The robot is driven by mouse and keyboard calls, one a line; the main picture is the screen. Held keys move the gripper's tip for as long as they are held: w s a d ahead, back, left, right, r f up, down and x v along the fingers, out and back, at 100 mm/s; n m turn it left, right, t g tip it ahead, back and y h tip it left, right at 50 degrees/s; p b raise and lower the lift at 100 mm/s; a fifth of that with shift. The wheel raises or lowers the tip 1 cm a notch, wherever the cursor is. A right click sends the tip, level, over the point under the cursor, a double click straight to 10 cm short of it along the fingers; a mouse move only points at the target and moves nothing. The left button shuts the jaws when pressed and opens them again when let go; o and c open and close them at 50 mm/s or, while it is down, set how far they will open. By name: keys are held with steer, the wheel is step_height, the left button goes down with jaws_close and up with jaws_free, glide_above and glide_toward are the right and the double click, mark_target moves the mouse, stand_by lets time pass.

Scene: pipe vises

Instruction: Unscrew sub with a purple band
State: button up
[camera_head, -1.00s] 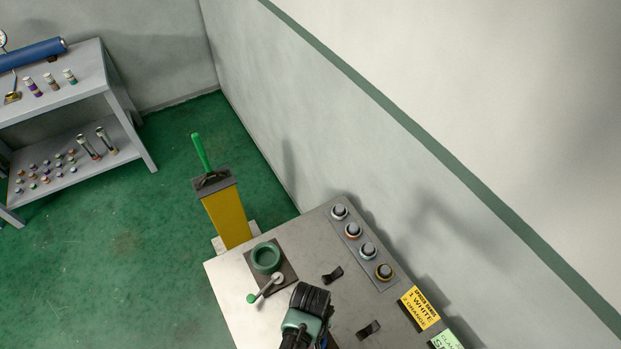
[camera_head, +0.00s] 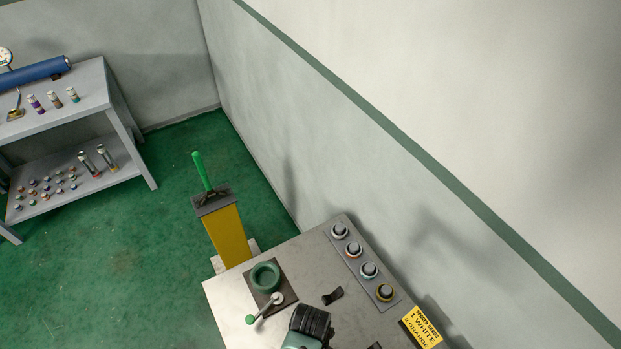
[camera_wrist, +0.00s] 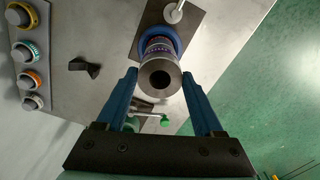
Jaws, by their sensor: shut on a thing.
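In the wrist view, a grey sub with a purple band (camera_wrist: 160,77) points its open bored end at the camera. My gripper (camera_wrist: 160,73) has its blue fingers on both sides of it and is shut on it. A blue vise ring (camera_wrist: 178,42) on a dark plate shows behind the sub; I cannot tell how deep the sub sits in it. In the head view, my wrist hides that spot and the fingers are out of sight.
A green vise (camera_head: 266,275) with a green-tipped lever (camera_head: 251,319) looks empty. Several ringed knobs (camera_head: 369,271) line the wall side of the bench (camera_head: 230,290), by a yellow sign (camera_head: 422,327). A yellow post (camera_head: 228,236) stands behind. A shelf (camera_head: 90,85) at left holds banded pieces.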

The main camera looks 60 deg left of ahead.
steer(key=n, duration=0.9)
steer(key=o, duration=1.5)
steer(key=shift+c, duration=0.2)
